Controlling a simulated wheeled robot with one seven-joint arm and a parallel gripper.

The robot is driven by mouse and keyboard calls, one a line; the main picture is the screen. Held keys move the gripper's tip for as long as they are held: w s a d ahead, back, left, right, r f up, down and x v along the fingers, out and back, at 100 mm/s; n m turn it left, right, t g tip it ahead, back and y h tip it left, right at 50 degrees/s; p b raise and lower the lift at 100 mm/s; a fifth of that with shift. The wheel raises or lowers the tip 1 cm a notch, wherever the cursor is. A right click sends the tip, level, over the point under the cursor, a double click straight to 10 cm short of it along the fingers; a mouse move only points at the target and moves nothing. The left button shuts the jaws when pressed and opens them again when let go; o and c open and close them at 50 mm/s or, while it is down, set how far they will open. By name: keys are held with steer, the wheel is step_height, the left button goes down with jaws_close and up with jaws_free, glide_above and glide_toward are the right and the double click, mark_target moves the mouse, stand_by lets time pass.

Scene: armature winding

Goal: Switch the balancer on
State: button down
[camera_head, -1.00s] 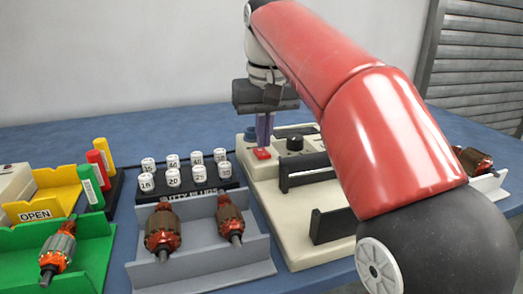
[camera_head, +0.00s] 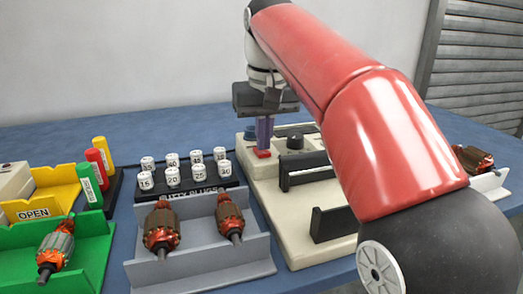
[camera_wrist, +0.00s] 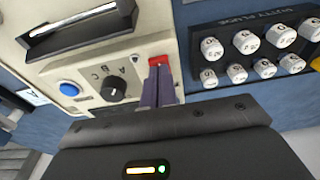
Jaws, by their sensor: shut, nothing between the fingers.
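The balancer (camera_head: 283,197) is a cream machine with black uprights, to the right of the grey tray. On its control panel is a red rocker switch (camera_head: 262,154), which also shows in the wrist view (camera_wrist: 159,60). My gripper (camera_head: 263,149) is shut and empty, pointing down with its purple fingertips at the red switch. In the wrist view the fingertips (camera_wrist: 160,78) lie against or just over the near part of the switch; I cannot tell if they press it. A black knob (camera_wrist: 113,89) marked A B C and a blue button (camera_wrist: 69,88) sit beside it.
A black rack (camera_head: 190,186) of white numbered putty plugs stands left of the balancer. A grey tray (camera_head: 201,267) holds two armatures.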

mark_target(264, 153)
steer(key=shift+f, duration=0.45)
step_height(264, 153, up, 3)
steer(key=shift+p, duration=1.2)
steer(key=shift+r, duration=2.05)
steer(key=shift+s, duration=0.1)
